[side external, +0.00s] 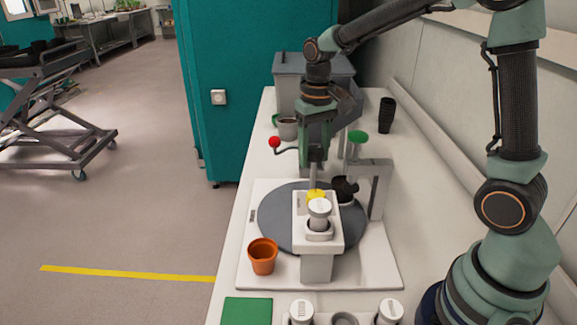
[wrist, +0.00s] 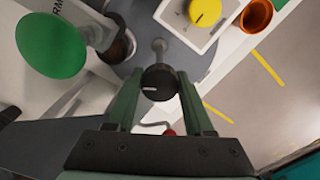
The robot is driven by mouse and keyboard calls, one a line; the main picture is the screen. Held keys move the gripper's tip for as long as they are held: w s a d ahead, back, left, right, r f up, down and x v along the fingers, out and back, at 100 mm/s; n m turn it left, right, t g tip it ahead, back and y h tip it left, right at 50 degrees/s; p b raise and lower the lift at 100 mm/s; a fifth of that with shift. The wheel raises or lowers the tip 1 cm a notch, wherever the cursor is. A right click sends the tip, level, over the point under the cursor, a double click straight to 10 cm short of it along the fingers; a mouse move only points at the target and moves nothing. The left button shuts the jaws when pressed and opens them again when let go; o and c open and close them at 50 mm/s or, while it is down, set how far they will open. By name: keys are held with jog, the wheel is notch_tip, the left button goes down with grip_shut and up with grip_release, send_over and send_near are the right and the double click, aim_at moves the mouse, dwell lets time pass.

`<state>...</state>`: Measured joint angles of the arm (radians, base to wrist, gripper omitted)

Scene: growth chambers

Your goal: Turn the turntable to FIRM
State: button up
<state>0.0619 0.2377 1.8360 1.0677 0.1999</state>
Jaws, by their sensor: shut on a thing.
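The turntable (side external: 274,217) is a dark grey disc on a white base plate (side external: 262,184). In the wrist view a black round knob (wrist: 160,80) with a white mark sits between my two fingers, with a grey stem beyond it. My gripper (wrist: 160,100) is shut on this knob; in the side view my gripper (side external: 313,165) points down over the far part of the disc. The letters "RM" show on a pale surface at the wrist view's upper left, partly hidden by a green disc. The turntable's setting cannot be read.
A white block with a yellow knob (side external: 316,194) and a white-capped jar stands over the disc's near part. A green-topped press (side external: 358,138) with a dark pot is at right. An orange pot (side external: 263,256) stands front left. A red ball handle (side external: 274,142) is beside my gripper.

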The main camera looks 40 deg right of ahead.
jog(key=m, duration=0.6)
jog(key=o, duration=0.8)
jog(key=shift+r, duration=0.1)
jog(key=shift+r, duration=3.4)
